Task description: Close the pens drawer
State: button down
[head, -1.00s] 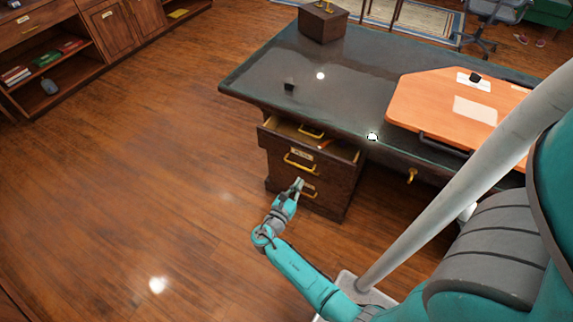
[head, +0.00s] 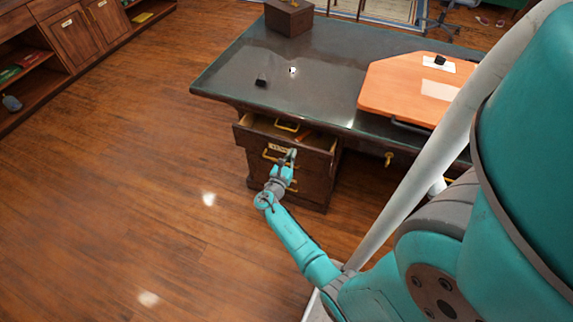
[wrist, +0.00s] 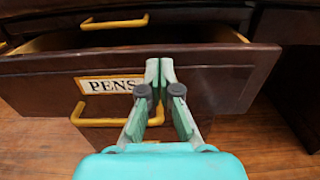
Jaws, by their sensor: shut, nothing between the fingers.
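The pens drawer (wrist: 225,67) is a dark wood drawer with a white label reading "PENS" and a brass handle (wrist: 90,120) below the label. It stands pulled partly out of the desk in both views. In the head view the drawer front (head: 318,152) is at the upper part of the desk's left pedestal, with its inside visible from above. My gripper (wrist: 160,65) is shut and empty, its fingertips at the drawer front just right of the label. Whether they touch it is hard to tell. In the head view my gripper (head: 291,153) partly covers the drawer front.
The dark desk top (head: 225,75) overhangs the drawer. It holds an orange board (head: 385,90), a small black item (head: 261,81) and a brown box (head: 289,17). A brass handle (wrist: 115,22) shows behind the drawer. Open wooden floor (head: 120,170) lies left of the desk.

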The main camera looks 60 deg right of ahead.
jog(key=shift+d, duration=0.9)
jog(key=d, duration=0.9)
jog(key=shift+w, duration=0.4)
jog(key=shift+d+r, duration=0.1)
jog(key=shift+d, duration=0.25)
